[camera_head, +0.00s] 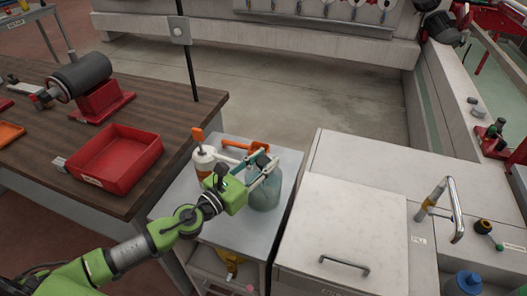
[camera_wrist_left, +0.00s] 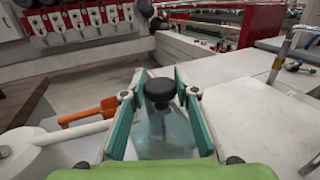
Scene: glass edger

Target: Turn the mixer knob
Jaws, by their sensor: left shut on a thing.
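My left gripper (camera_head: 258,169) is over the small grey cart, its fingers around the upper part of a teal see-through bottle (camera_head: 266,194) with a black round top. In the left wrist view the black top (camera_wrist_left: 160,90) stands between the two fingers, and the bottle body (camera_wrist_left: 163,135) shows below it. I cannot tell which part is the mixer knob. My right gripper is out of view.
A white and orange bottle (camera_head: 203,162) and an orange tool (camera_head: 258,147) stand close to my gripper on the cart (camera_head: 173,207). A red bin (camera_head: 117,158) is on the wooden table at left. The white lid (camera_head: 340,225) is clear.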

